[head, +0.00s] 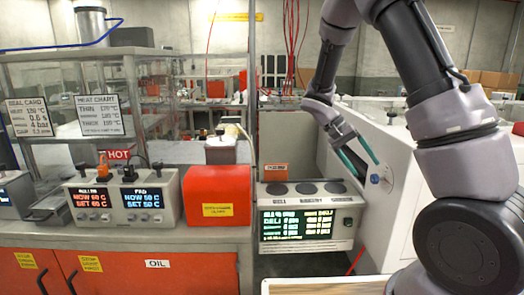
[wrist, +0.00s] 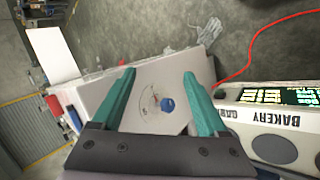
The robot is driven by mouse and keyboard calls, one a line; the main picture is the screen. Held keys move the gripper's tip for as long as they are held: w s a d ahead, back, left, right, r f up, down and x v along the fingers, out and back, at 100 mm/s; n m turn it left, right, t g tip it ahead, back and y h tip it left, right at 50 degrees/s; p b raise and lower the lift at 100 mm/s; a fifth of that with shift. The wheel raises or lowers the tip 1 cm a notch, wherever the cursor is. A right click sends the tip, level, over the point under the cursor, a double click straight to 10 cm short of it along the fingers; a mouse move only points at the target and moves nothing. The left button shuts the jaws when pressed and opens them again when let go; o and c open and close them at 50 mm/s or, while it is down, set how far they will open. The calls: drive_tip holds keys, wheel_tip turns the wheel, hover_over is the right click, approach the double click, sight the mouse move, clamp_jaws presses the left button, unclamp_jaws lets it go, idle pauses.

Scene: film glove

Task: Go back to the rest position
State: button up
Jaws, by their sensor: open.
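My gripper (head: 357,157) has two teal fingers and is open and empty in the head view. It hangs in front of the white machine (head: 401,196) at the right, close to a round blue knob (head: 375,179) on its face. In the wrist view my gripper (wrist: 157,78) shows its fingers spread apart, with the blue knob (wrist: 167,104) and a small dial beyond and between them. I cannot tell whether a finger touches the machine. My arm reaches down from the upper right of the head view.
A control unit with a lit display (head: 296,225) stands left of the white machine. A red cable (wrist: 262,45) lies on the floor in the wrist view. Glass shelving stands behind the counter.

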drive_tip(key=s+a+r+t+y, duration=0.2)
drive_tip(key=s+r+t+y, duration=0.2)
drive_tip(key=s+r, duration=0.5)
drive_tip(key=s+a+r+t+y, duration=0.3)
drive_tip(key=s+r+t+y, duration=0.2)
drive_tip(key=r, duration=0.8)
drive_tip(key=s+t, duration=0.1)
drive_tip(key=s, duration=0.2)
drive_tip(key=shift+s+a+n+y, duration=0.2)
drive_tip(key=shift+s+n+y, duration=0.1)
drive_tip(key=shift+s+n, duration=0.1)
